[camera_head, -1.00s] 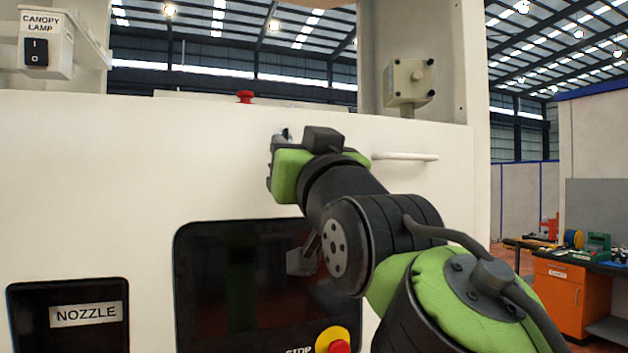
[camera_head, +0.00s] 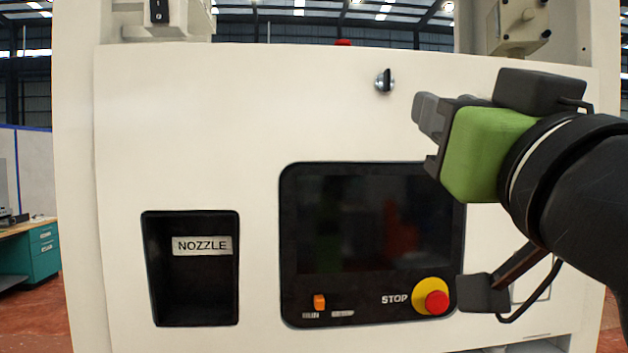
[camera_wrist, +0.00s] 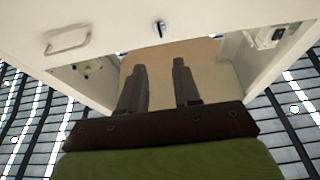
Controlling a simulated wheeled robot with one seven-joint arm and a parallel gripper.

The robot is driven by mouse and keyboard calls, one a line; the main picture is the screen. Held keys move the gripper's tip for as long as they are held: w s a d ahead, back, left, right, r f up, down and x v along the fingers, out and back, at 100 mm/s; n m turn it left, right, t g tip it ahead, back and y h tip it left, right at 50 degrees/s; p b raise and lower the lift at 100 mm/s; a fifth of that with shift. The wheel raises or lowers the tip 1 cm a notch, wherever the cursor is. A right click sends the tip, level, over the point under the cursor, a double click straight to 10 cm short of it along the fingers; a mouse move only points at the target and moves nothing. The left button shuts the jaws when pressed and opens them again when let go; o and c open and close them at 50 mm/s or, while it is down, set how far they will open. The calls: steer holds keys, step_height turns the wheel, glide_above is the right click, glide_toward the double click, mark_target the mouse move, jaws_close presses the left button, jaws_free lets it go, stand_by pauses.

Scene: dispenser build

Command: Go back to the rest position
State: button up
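My gripper (camera_head: 424,118) is raised in front of the white machine panel (camera_head: 200,120), at the right of the head view. It is apart from the dark key-like knob (camera_head: 385,81), which sits to its left on the panel. In the wrist view the two dark fingers (camera_wrist: 160,72) stand apart with nothing between them. The knob also shows in the wrist view (camera_wrist: 160,29), beyond the fingertips.
Below are the black screen (camera_head: 350,225), the red STOP button (camera_head: 436,302), an orange switch (camera_head: 319,302) and the NOZZLE recess (camera_head: 195,285). The wrist view shows a bar handle (camera_wrist: 68,41). A teal-fronted bench (camera_head: 40,250) stands far left.

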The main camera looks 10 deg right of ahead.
step_height(320, 180, down, 26)
steer(key=w+g, duration=0.3)
steer(key=g, duration=0.6)
steer(key=s+f+g, duration=0.4)
steer(key=s+f, duration=0.1)
steer(key=f, duration=0.6)
steer(key=s+f+g, duration=0.4)
steer(key=s+f, duration=0.2)
steer(key=f, duration=0.5)
steer(key=shift+s+f, duration=0.15)
steer(key=shift+f, duration=0.25)
